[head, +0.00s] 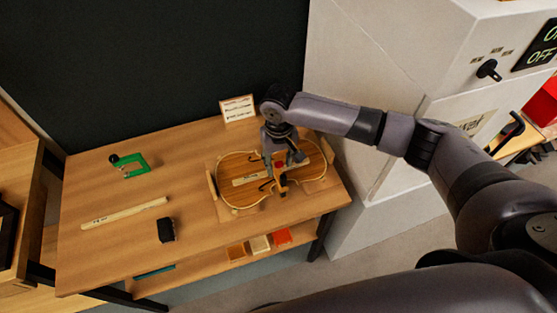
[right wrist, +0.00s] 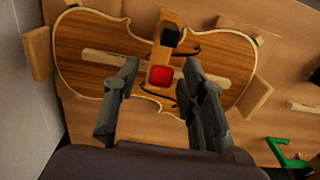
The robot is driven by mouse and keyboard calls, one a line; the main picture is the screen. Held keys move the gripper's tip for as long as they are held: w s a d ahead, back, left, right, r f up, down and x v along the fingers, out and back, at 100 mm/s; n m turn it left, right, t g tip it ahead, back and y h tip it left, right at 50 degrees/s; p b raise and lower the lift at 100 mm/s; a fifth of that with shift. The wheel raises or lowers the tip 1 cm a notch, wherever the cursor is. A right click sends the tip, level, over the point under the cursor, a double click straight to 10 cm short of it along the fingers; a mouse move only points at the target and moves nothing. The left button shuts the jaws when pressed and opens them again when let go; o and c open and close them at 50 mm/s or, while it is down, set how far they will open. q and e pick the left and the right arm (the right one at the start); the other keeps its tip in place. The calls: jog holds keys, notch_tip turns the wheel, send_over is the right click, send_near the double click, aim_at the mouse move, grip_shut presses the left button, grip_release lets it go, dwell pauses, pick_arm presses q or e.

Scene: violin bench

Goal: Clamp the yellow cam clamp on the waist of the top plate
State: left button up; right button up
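The violin top plate (head: 238,195) lies flat on the bench between wooden blocks; it fills much of the right wrist view (right wrist: 85,45). The yellow cam clamp (right wrist: 165,52) lies across the plate's waist, with a red part at its near end and a black part at the far edge. It is partly hidden in the head view (head: 283,180). My right gripper (right wrist: 160,72) is open above the plate, its fingers on either side of the clamp's red end with visible gaps. It also shows in the head view (head: 281,166). My left gripper is out of view.
A green clamp (head: 137,171), a pale wooden strip (head: 124,213) and a black block (head: 166,230) lie on the bench's left half. A small sign (head: 238,108) stands behind the plate. Coloured blocks (head: 260,244) sit on the lower shelf. A white cabinet (head: 375,80) stands right of the bench.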

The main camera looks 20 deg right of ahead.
grip_shut()
jog(key=shift+s+t+p, duration=0.4)
jog(key=shift+t+p, duration=0.1)
jog(key=shift+p, duration=0.65)
jog(key=shift+s+f+t+p, duration=0.15)
jog(key=shift+f+t+p, duration=0.2)
jog(key=shift+t+p, duration=0.3)
grip_release()
jog(key=v, duration=1.2)
